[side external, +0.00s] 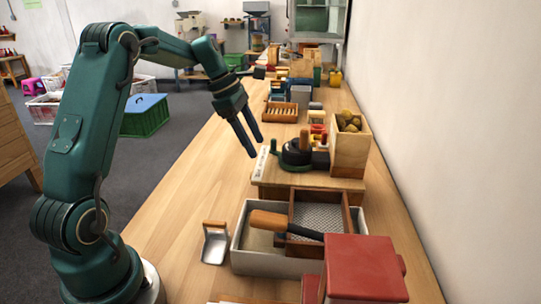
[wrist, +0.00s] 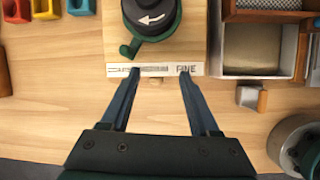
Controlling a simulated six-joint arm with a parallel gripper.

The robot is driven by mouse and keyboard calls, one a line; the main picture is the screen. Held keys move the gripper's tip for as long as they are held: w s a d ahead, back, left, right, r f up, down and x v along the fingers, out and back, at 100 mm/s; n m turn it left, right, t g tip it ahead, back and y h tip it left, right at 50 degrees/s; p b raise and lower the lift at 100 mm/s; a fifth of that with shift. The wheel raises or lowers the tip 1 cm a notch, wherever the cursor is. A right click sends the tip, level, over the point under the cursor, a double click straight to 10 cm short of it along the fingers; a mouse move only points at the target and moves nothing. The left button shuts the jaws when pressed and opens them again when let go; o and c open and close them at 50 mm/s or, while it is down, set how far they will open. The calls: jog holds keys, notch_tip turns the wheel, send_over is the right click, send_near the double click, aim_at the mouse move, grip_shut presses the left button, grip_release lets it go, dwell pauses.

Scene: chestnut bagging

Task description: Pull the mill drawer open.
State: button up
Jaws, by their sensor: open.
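The mill has a wooden base (side external: 308,184) with a dark round top and a green crank. In the wrist view its dark top (wrist: 152,14) bears a white arrow, and a pale strip (wrist: 155,69) marked FINE runs along the near edge. My gripper (side external: 252,149) is open and empty, pointing down beside the mill's left side.
A grey tray (side external: 240,262) with a grater and a wooden-handled tool stands in front of the mill. A metal scoop (side external: 215,245) and a red box (side external: 365,268) are nearby. A wooden bin (side external: 349,155) stands behind. The table's left strip (side external: 190,185) is clear.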

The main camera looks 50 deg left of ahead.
jog(key=shift+n, duration=0.7)
jog(key=shift+a+f, duration=0.35)
jog(key=shift+f, duration=1.15)
jog(key=shift+a+f, duration=0.35)
jog(key=shift+f, duration=1.15)
jog(key=shift+a+f, duration=0.35)
jog(key=shift+f, duration=1.15)
grip_shut()
